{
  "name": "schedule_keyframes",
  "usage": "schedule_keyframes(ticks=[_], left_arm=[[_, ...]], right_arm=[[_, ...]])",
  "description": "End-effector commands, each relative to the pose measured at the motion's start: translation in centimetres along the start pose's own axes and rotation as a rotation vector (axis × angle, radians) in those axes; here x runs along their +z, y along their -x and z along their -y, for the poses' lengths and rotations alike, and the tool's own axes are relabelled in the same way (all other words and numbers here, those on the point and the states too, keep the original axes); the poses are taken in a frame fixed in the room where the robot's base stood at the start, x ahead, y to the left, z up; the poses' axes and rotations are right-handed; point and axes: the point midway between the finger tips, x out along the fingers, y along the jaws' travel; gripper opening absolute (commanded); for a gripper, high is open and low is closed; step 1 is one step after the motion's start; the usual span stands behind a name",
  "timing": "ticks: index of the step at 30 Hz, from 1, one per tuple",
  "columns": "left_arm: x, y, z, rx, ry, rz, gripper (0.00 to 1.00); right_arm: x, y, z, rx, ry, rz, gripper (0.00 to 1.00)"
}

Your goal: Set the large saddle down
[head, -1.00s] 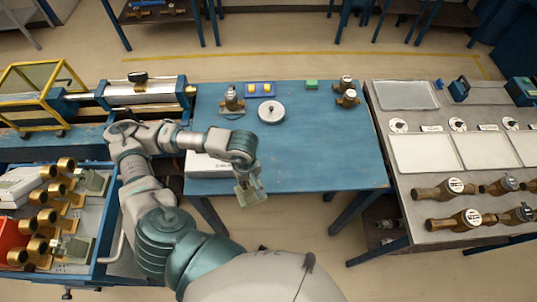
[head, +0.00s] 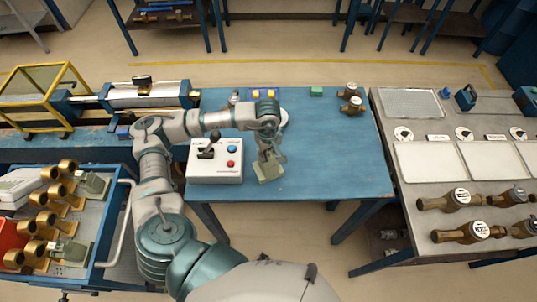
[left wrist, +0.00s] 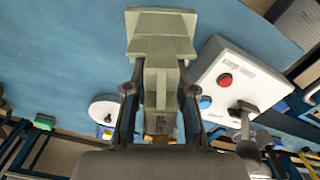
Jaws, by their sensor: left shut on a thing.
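The large saddle (head: 269,171) is a grey-green stepped block. My left gripper (head: 267,152) is shut on it over the blue table (head: 335,165), right of the white control box. In the left wrist view the saddle (left wrist: 162,38) sits between the two dark fingers of the left gripper (left wrist: 160,92), its wide plate pointing away from the palm, with blue table top behind it. I cannot tell whether it touches the table. My right gripper is not in view.
The white control box (head: 203,174) has a black lever and red and blue buttons. A white round dish (head: 284,117) is partly behind my arm. Brass fittings (head: 352,105) stand at the back right. Similar saddles (head: 93,187) lie in the left drawer.

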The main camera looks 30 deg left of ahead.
Motion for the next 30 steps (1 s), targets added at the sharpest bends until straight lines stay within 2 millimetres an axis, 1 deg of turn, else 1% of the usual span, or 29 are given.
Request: schedule_keyframes(ticks=[1,5,8,13,15,19,20,21,22,23,30], left_arm=[[-0.3,0.1,-0.4,0.001,0.001,-0.001,0.0],[-0.7,-0.2,-0.6,0.001,0.001,-0.001,0.0],[-0.7,-1.0,-0.6,-0.001,0.0,0.002,0.0],[-0.8,-3.2,-0.5,0.001,0.001,0.001,0.0],[-0.8,-3.5,-0.6,0.002,0.001,0.001,0.0],[-0.8,-3.6,-0.6,0.002,0.0,0.0,0.0],[-0.7,-3.7,-0.5,-0.001,0.0,0.001,0.27],[-0.7,-3.7,-0.5,-0.001,0.0,0.001,0.37],[-0.7,-3.7,-0.5,-0.001,0.0,0.001,0.44],[-0.7,-3.7,-0.5,-0.001,0.0,0.001,0.5],[-0.7,-3.7,-0.6,-0.001,0.0,0.001,0.5]], right_arm=[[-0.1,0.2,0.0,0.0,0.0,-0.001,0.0],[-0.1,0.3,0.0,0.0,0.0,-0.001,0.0],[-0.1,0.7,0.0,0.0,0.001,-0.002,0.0],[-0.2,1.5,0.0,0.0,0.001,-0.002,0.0],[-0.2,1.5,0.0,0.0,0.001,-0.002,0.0],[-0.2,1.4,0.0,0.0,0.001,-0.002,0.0],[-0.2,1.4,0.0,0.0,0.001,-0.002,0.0],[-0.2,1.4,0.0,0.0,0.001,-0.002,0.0],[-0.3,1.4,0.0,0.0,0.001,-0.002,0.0],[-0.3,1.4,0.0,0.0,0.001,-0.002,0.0],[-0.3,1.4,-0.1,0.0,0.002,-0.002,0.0]])
